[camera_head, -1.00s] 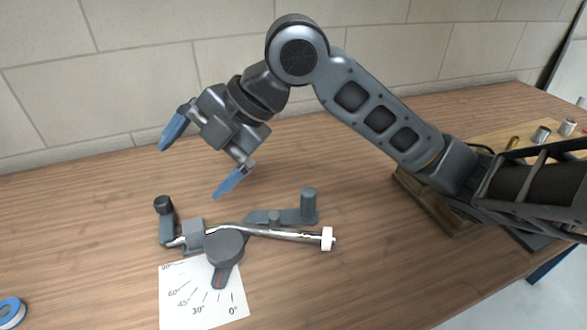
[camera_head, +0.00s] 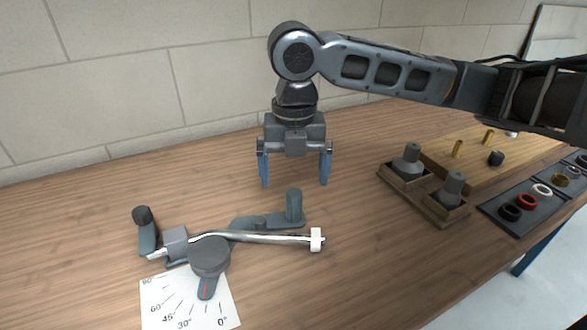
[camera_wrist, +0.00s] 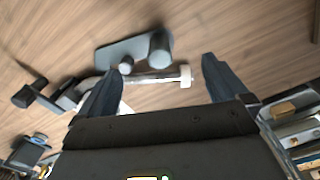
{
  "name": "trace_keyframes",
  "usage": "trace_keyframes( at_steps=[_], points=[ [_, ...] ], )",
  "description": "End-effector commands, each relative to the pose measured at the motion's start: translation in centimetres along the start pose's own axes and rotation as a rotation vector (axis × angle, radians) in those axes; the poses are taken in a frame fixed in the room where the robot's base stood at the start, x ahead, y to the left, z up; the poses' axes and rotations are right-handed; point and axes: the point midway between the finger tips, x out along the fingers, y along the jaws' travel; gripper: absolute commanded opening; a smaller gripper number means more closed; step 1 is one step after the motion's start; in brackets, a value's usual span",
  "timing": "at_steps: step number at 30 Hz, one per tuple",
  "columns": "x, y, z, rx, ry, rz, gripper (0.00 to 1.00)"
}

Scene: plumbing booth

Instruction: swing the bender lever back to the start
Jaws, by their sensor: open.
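The tube bender (camera_head: 209,255) sits on the bench with a round grey disc. A grey arm with a tall post (camera_head: 294,207) extends to the right behind the tube; it looks like the lever. The disc's pointer with a red line (camera_head: 206,288) lies between the 30° and 0° marks. A shiny tube (camera_head: 265,237) runs past the disc, ending in a white collar (camera_head: 316,239). My gripper (camera_head: 295,180) is open and empty, pointing down behind and above the post. In the wrist view the post (camera_wrist: 160,50) shows beyond and between my fingers (camera_wrist: 160,75).
A black-knobbed arm (camera_head: 143,220) stands at the bender's left end. The angle sheet (camera_head: 170,295) lies in front. A wooden holder (camera_head: 425,197) with grey fittings stands to the right, then a dark tray (camera_head: 535,213) of rings. The wall is behind.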

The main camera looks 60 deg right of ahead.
Motion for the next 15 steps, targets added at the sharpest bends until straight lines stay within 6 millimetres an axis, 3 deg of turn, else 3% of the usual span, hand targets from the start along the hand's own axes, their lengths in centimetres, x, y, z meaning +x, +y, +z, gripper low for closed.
trace_keyframes(
  at_steps=[15],
  points=[
    [5.1,0.0,0.0,0.001,-0.001,0.0,1.0]
  ],
)
